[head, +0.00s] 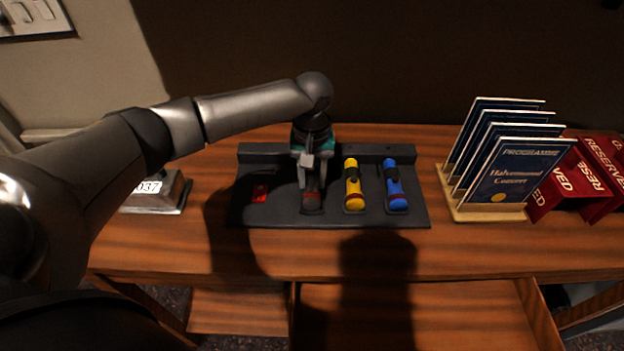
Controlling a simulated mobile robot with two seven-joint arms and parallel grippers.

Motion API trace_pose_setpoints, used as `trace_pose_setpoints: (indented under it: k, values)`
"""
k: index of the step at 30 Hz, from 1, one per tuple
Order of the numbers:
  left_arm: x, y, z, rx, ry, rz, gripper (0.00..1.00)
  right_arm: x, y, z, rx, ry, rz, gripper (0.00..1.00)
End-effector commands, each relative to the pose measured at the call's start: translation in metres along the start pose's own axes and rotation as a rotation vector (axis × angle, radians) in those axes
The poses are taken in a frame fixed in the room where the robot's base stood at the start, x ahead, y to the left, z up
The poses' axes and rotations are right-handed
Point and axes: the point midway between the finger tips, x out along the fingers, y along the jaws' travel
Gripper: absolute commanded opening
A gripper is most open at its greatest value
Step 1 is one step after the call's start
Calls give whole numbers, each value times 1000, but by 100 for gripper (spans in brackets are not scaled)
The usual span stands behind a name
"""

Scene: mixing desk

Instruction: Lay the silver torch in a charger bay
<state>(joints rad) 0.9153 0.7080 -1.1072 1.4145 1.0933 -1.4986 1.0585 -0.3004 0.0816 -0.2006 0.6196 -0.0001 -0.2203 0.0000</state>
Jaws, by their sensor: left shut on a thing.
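A dark charger tray (240,215) lies on the desk, its bays side by side. A yellow torch (353,185) lies in one bay and a blue torch (394,188) in the bay to its right. The bay at the far left is empty and shows a red patch (260,193). My left gripper (311,183) points down over the bay left of the yellow torch. It is shut on a greyish torch (312,204), seemingly the silver one, mostly hidden by the fingers. I cannot tell whether this torch touches the bay floor. My right gripper is not in view.
A wooden rack (480,212) of programmes (512,175) stands on the right, with red reserved signs (596,170) beside it. A grey block with a number (160,192) sits at left, near my arm. The desk in front of the tray is clear.

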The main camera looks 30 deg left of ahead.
Motion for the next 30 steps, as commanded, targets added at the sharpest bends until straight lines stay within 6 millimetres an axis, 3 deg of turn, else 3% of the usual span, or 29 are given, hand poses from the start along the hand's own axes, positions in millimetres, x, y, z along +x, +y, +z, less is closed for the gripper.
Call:
trace_pose_setpoints:
  k: [11,12,18,20,30]
  values:
    - [3,0,0,0,0,1,0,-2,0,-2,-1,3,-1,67]
    - [3,0,0,0,0,0,40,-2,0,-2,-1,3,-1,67]
    - [3,0,0,0,0,0,63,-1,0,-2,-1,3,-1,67]
    - [3,0,0,0,0,0,67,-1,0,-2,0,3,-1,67]
    - [-5,0,-1,0,2,1,67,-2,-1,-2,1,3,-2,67]
